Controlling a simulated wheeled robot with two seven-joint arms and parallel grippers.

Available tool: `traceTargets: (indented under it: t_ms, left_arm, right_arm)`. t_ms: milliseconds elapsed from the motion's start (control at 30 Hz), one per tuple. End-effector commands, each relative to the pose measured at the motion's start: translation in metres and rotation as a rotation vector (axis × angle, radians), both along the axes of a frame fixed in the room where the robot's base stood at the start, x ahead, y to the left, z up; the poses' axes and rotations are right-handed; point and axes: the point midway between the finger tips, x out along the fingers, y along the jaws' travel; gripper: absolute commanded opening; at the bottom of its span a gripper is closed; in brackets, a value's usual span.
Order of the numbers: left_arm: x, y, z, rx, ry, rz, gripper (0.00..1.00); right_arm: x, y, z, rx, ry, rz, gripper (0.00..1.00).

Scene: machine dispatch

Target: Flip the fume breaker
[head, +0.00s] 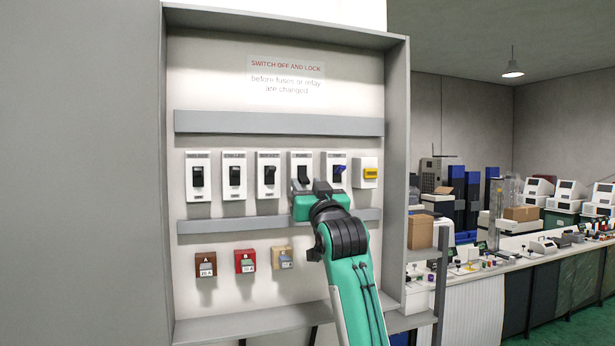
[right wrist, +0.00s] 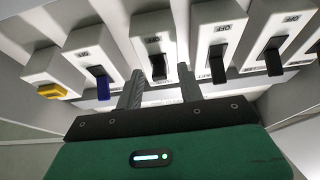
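A row of white breakers with levers is mounted on the panel; their name labels are too small for me to read surely. My right gripper (head: 316,187) is at the lower part of the fourth breaker from the left (head: 301,158), which has a black lever. In the right wrist view my right gripper (right wrist: 160,80) is open, with its two grey fingers apart on either side of this black lever (right wrist: 158,66). I cannot tell whether they touch it. The neighbouring breaker has a blue lever (head: 340,169), also seen in the wrist view (right wrist: 102,86). My left gripper is out of view.
A yellow switch (head: 370,173) ends the row on the right. Grey rails (head: 275,123) run above and below the breakers. Brown, red (head: 244,261) and tan fuse blocks hang below. The cabinet's side wall (head: 396,180) stands right of my arm. A lab bench lies beyond.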

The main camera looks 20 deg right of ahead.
Motion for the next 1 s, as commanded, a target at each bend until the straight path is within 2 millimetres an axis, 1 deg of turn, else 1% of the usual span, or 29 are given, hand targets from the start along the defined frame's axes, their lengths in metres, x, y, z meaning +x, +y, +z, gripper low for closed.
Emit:
traceTargets:
  t_ms: [100, 367, 400, 567, 600, 867, 1000]
  left_arm:
    - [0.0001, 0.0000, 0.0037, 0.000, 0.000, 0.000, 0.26]
    - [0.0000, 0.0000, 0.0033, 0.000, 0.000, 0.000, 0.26]
    - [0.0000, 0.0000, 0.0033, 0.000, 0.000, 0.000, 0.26]
    - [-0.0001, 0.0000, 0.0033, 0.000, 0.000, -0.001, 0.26]
    - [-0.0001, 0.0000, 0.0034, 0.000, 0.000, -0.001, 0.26]
    - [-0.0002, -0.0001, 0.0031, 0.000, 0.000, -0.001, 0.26]
    - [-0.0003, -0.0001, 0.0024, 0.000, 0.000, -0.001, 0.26]
  right_arm:
    - [0.0044, 0.0001, 0.0024, 0.000, -0.001, 0.000, 0.38]
    - [0.0054, 0.0001, 0.0017, 0.000, -0.001, 0.000, 0.38]
    - [0.0054, 0.0001, 0.0017, 0.000, -0.001, 0.000, 0.34]
    - [0.0052, 0.0001, 0.0017, 0.000, -0.001, 0.000, 0.03]
    - [0.0052, 0.0001, 0.0017, 0.000, -0.001, 0.000, 0.00]
    - [0.0047, 0.0000, 0.0029, -0.001, 0.016, 0.000, 0.00]
    - [0.0033, -0.0002, 0.0062, -0.003, 0.061, -0.001, 0.00]
